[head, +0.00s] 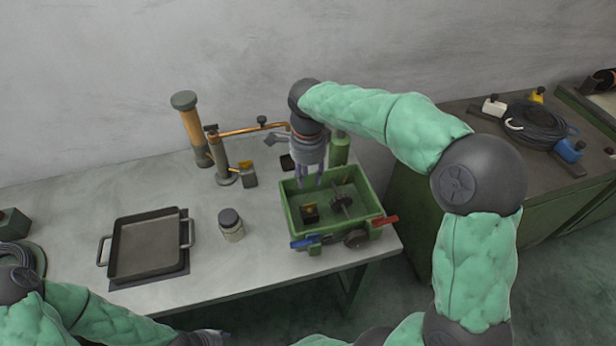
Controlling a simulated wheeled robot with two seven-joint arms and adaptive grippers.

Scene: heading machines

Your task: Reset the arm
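My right arm, in a padded green cover, arches across the right half of the head view. My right gripper (310,176) points down over the back left part of a green box (370,198) on the table. Its fingers look spread apart, with nothing seen between them. Inside the box lie a small dark and yellow block (311,212) and a dark wheel-like part (343,202). My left arm lies low at the bottom left. My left gripper (209,338) is only partly seen at the bottom edge, and its fingers do not show clearly.
On the table (215,287) stand a square black pan (148,248), a jar (231,226) and a copper-pipe fixture (250,131). A green cabinet (540,205) with a coiled black cable (535,126) stands right.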

